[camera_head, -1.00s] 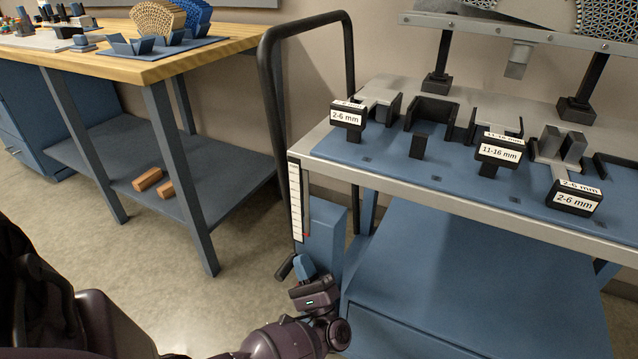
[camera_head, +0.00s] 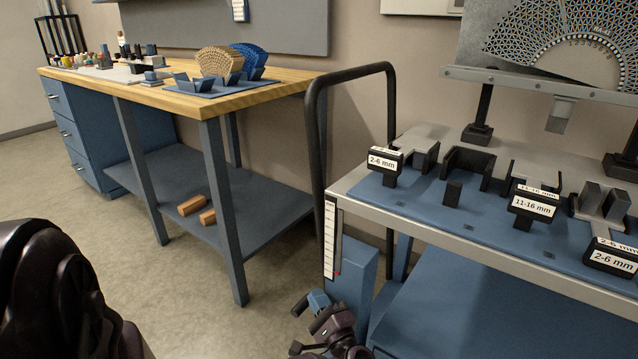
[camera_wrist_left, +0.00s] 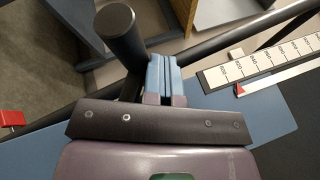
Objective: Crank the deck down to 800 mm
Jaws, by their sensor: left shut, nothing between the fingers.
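The cart's blue deck (camera_head: 430,206) has a grey edge and carries labelled holders. A white height scale (camera_head: 330,238) hangs at its near left corner, with a red pointer (camera_head: 337,273) close to its lower end. In the left wrist view the scale (camera_wrist_left: 265,62) and red pointer (camera_wrist_left: 240,90) are larger; the pointer is near the low-number end, exact reading unsure. The dark crank handle (camera_wrist_left: 122,35) stands just left of my left gripper's blue fingers (camera_wrist_left: 164,78). My left gripper (camera_head: 318,301) is shut and empty, beside the handle, not around it. My right gripper is out of view.
A black push rail (camera_head: 313,150) rises at the cart's left end. A wooden-topped bench (camera_head: 290,82) stands left, with orange blocks (camera_head: 193,205) on its lower shelf. A blue column (camera_head: 352,290) stands close to my left gripper. Floor between bench and cart is open.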

